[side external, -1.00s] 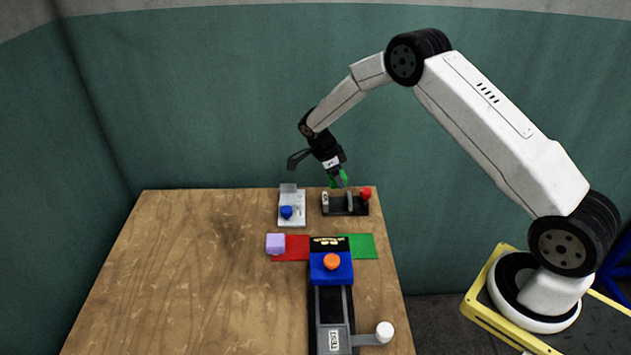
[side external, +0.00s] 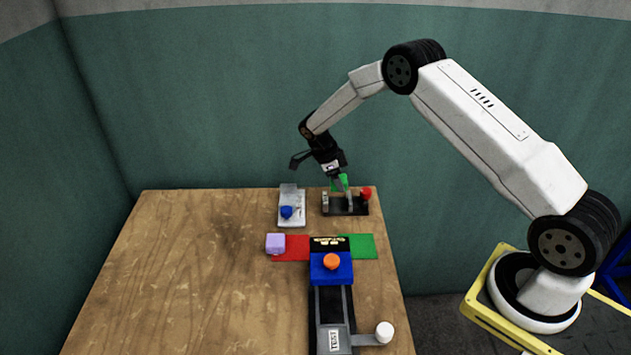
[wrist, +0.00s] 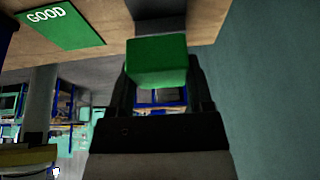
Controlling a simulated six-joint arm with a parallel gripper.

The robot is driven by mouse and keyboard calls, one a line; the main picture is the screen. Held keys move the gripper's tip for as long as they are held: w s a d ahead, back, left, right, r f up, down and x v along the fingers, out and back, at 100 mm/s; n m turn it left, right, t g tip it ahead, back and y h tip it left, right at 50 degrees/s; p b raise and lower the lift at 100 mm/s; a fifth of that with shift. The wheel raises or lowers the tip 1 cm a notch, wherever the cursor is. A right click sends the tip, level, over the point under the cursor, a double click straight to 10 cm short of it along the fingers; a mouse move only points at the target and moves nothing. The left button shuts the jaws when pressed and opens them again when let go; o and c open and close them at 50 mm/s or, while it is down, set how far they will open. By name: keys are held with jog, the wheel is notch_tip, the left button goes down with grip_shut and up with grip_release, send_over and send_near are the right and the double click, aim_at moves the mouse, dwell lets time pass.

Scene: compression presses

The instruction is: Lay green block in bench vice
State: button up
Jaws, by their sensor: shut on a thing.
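My gripper (side external: 339,180) is shut on the green block (side external: 343,180) and holds it over the far edge of the wooden table. In the wrist view the green block (wrist: 157,62) sits between my two fingers, with one face toward the camera. The small black vice (side external: 346,208) with upright metal jaws and a red knob (side external: 365,193) stands directly below at the table's far right. The block's lower part is close to the jaws; I cannot tell whether it touches them.
A grey-white press with a blue knob (side external: 286,212) stands left of the vice. Nearer are a lilac block (side external: 275,243), a red mat (side external: 292,254), a green mat (side external: 363,246) and a blue-black press with an orange knob (side external: 331,262). The table's left half is clear.

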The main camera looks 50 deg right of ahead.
aim_at(341, 204)
jog(key=shift+f, duration=2.5)
jog(key=shift+f, duration=0.75)
jog(key=o, duration=1.3)
jog(key=shift+r, duration=0.1)
jog(key=shift+v, duration=3.8)
